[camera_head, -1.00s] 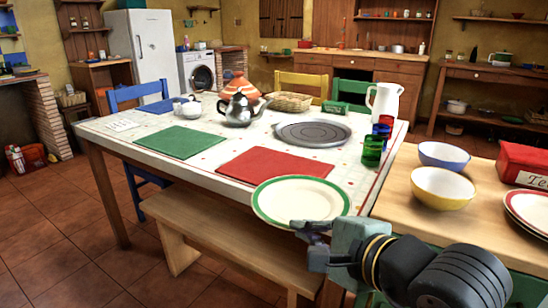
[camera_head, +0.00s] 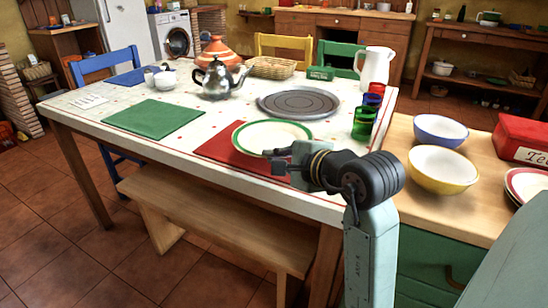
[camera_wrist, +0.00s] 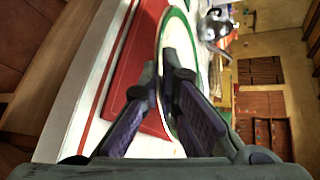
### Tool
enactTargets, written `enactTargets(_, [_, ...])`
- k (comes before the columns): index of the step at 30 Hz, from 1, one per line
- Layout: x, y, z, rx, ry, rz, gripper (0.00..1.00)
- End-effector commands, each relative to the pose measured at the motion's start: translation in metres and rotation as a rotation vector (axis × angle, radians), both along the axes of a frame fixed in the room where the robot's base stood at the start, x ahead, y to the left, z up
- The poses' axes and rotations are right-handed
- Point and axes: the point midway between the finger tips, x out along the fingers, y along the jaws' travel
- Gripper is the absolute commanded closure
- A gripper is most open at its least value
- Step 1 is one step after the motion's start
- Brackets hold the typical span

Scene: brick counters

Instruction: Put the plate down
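The plate (camera_head: 272,137) is white with a green rim. In the camera_head view it is over the red placemat (camera_head: 222,150) on the near side of the table. My gripper (camera_head: 276,160) reaches the plate's near rim from the right. In the wrist view the plate (camera_wrist: 176,35) is seen nearly edge-on, and the two fingertips of my gripper (camera_wrist: 168,68) are closed around its rim. The red mat (camera_wrist: 132,70) shows beside it. I cannot tell whether the plate touches the mat.
On the white-topped table (camera_head: 200,96) are a green placemat (camera_head: 154,117), a grey round tray (camera_head: 299,103), a silver teapot (camera_head: 217,78), coloured glasses (camera_head: 364,122) and a white pitcher (camera_head: 376,66). Bowls (camera_head: 440,168) stand on the wooden counter at right. A bench (camera_head: 215,220) stands below.

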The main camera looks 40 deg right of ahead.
Motion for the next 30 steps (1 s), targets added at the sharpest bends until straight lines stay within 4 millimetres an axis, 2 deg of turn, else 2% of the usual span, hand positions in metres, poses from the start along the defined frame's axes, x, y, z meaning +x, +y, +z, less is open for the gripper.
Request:
enactTargets(3, [0.020,-0.012,0.000,0.000,-0.002,0.001,1.00])
enactTargets(7, [0.031,-0.018,-0.002,-0.002,-0.002,0.000,1.00])
enactTargets(16, [0.032,-0.020,-0.034,0.001,-0.001,-0.001,1.00])
enactTargets(24, [0.032,-0.020,-0.038,-0.002,-0.003,0.000,1.00])
enactTargets(27, [0.032,-0.020,-0.039,0.000,0.000,0.000,0.91])
enactTargets(30, [0.032,-0.020,-0.039,0.000,0.000,0.000,0.87])
